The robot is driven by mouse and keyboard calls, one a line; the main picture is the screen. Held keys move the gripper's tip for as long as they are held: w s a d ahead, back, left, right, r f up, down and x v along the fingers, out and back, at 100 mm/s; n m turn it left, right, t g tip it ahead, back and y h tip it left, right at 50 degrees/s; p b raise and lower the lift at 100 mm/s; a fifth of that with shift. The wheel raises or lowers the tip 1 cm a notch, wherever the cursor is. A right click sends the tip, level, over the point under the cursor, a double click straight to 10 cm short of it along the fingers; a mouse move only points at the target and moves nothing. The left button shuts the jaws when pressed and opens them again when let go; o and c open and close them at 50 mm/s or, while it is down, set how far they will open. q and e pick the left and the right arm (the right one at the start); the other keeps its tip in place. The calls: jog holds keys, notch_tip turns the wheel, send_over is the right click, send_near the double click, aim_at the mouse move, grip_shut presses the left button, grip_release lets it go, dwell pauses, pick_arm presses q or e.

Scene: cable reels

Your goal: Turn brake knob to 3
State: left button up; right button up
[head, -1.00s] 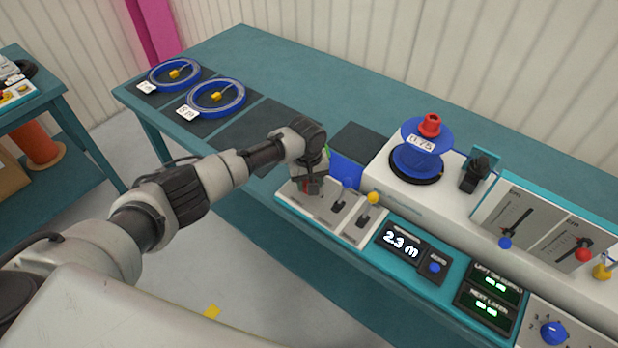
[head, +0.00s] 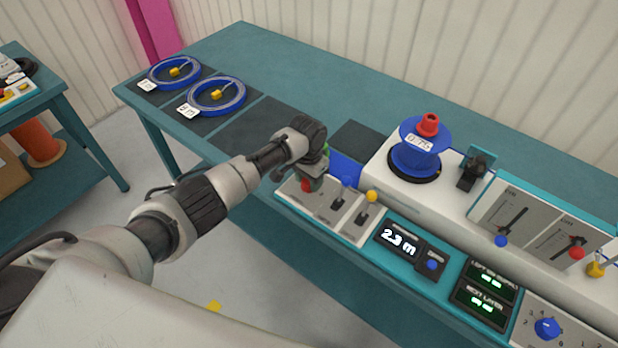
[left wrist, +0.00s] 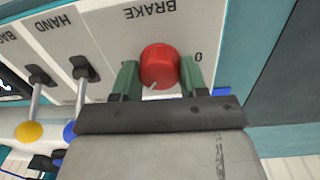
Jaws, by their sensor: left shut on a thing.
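The red brake knob (left wrist: 160,66) sits on a light panel under the printed word BRAKE, which reads upside down in the left wrist view. A pale pointer mark shows on the knob's near edge, and a 0 is printed to its right. Other scale numbers are hidden or out of view. My left gripper (left wrist: 160,80) has its green fingers on either side of the knob and is shut on it. In the head view my left gripper (head: 315,178) is over the left end of the console, with a bit of the red knob (head: 306,185) showing.
Beside the knob stand a lever with a blue ball (head: 348,181) and one with a yellow ball (head: 371,196). A display (head: 398,242) reads 2.3 m. A blue reel (head: 418,150) stands behind. Two blue rings (head: 216,95) lie on dark mats at the left.

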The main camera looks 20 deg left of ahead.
pick_arm(q)
jog(key=m, duration=0.4)
jog(key=shift+m, duration=0.3)
jog(key=m, duration=0.4)
jog(key=shift+d+m, duration=0.1)
jog(key=shift+m, duration=0.3)
jog(key=o, duration=0.9)
jog(key=r, duration=0.5)
jog(key=r+b, duration=0.1)
jog(key=r, duration=0.5)
jog(key=shift+w, duration=0.2)
jog(key=shift+f, duration=0.1)
